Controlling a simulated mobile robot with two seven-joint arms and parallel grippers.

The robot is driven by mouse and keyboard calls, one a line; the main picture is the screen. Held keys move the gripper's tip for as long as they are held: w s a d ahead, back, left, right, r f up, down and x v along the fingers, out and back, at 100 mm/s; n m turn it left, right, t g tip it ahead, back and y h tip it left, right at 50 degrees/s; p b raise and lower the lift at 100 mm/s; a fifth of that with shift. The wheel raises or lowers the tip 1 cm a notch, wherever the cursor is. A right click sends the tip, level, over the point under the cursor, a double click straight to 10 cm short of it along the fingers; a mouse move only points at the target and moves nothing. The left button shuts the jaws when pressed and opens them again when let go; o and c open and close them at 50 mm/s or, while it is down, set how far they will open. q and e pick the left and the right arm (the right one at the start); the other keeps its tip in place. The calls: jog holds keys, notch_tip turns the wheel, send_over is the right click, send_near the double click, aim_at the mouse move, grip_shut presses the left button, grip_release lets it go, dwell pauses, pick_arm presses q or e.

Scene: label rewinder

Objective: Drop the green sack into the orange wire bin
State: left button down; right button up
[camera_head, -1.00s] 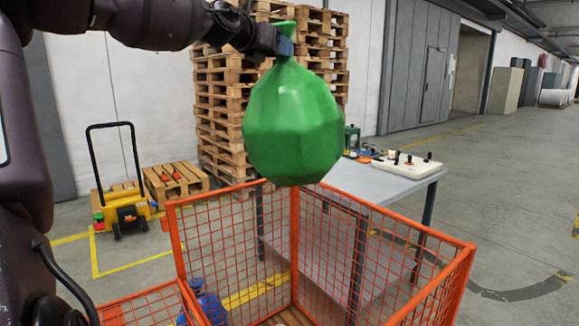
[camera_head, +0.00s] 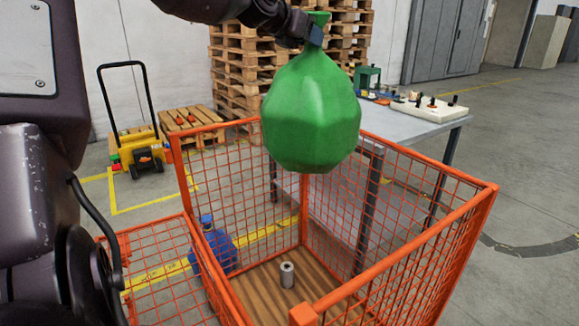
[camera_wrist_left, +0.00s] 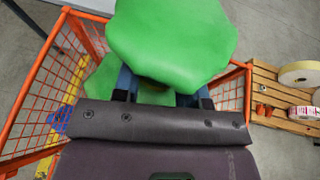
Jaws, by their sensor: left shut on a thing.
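The green sack (camera_head: 311,112) hangs by its tied neck from my left gripper (camera_head: 316,32), which is shut on the neck. In the head view the sack hangs in front of the bin's far rim, above the level of the wooden floor. The orange wire bin (camera_head: 478,196) stands below, with its open top showing and a lowered front-left mesh panel. A small grey cylinder (camera_head: 287,275) stands on the bin's wooden floor. In the left wrist view the sack (camera_wrist_left: 172,40) covers much of the bin (camera_wrist_left: 28,92). My right gripper is out of view.
A grey table (camera_head: 400,125) with a white control panel (camera_head: 430,107) stands behind the bin. A yellow pallet jack (camera_head: 139,150) and tall pallet stacks (camera_head: 235,70) are at the back.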

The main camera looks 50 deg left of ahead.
aim_at(308, 50)
pick_arm(q)
jog(key=shift+f, duration=1.6)
